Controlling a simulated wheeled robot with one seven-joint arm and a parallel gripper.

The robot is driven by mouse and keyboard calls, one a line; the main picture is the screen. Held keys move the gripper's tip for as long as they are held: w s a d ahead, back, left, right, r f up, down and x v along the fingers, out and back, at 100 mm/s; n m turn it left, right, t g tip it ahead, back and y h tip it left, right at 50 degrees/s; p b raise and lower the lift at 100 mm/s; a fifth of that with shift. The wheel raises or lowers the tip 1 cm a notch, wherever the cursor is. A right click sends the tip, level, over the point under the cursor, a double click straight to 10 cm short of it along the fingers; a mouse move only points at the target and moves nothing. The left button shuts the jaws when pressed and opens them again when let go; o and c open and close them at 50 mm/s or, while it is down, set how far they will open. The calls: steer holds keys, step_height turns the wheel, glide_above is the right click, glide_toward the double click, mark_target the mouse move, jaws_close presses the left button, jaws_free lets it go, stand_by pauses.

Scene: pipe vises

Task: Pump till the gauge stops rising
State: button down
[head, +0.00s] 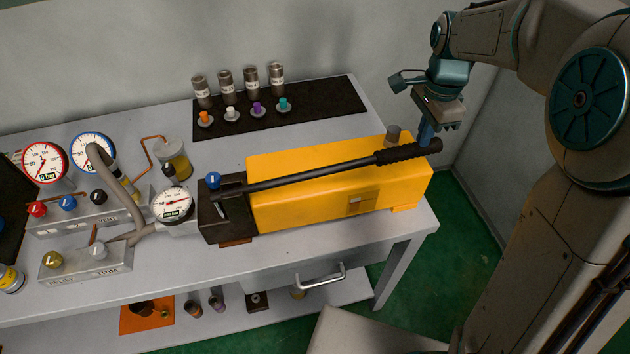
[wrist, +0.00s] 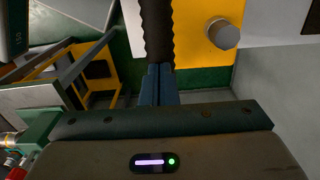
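The yellow hand pump (head: 330,188) sits on the grey bench. Its long black lever (head: 310,174) slopes gently up to the right and ends in a ribbed grip (head: 405,153). The grip also shows in the wrist view (wrist: 157,30). My gripper (head: 426,140) points down at the grip's outer end. Its blue fingers (wrist: 158,82) look shut together, with the tips at or against the grip; exact contact is unclear. The pump gauge (head: 172,204) is white and round with a red needle; its number is too small to read.
A blue knob (head: 213,180) stands on the pump's dark head block. Two larger gauges (head: 45,162) (head: 93,152) and valve blocks stand at left. A black mat (head: 320,104) behind holds fittings and coloured caps. A grey cap (wrist: 222,33) rises beside the grip.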

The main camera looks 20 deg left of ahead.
step_height(320, 180, up, 12)
steer(key=s+a+p, duration=0.1)
steer(key=a+p, duration=0.1)
steer(key=p, duration=0.5)
steer(key=shift+s+a+f, duration=0.15)
steer(key=shift+f, duration=0.1)
step_height(320, 180, up, 5)
steer(key=shift+r+p, duration=0.1)
steer(key=shift+p, duration=0.3)
steer(key=s+d+f+n+t+b, duration=0.1)
steer(key=s+d+f+n+b, duration=0.1)
steer(key=s, duration=0.4)
steer(key=s+d+f+n+t+b, duration=0.1)
steer(key=s+d+f+n+b, duration=0.1)
steer(key=s+d+f+n, duration=0.3)
steer(key=s+d+f+n+t+b, duration=0.1)
steer(key=s+d+f+n+b, duration=0.1)
steer(key=s+d+f+n, duration=0.2)
steer(key=s+d, duration=0.3)
steer(key=s, duration=0.1)
steer(key=shift+t, duration=0.4)
steer(key=shift+s+f, duration=0.1)
steer(key=shift+s, duration=0.1)
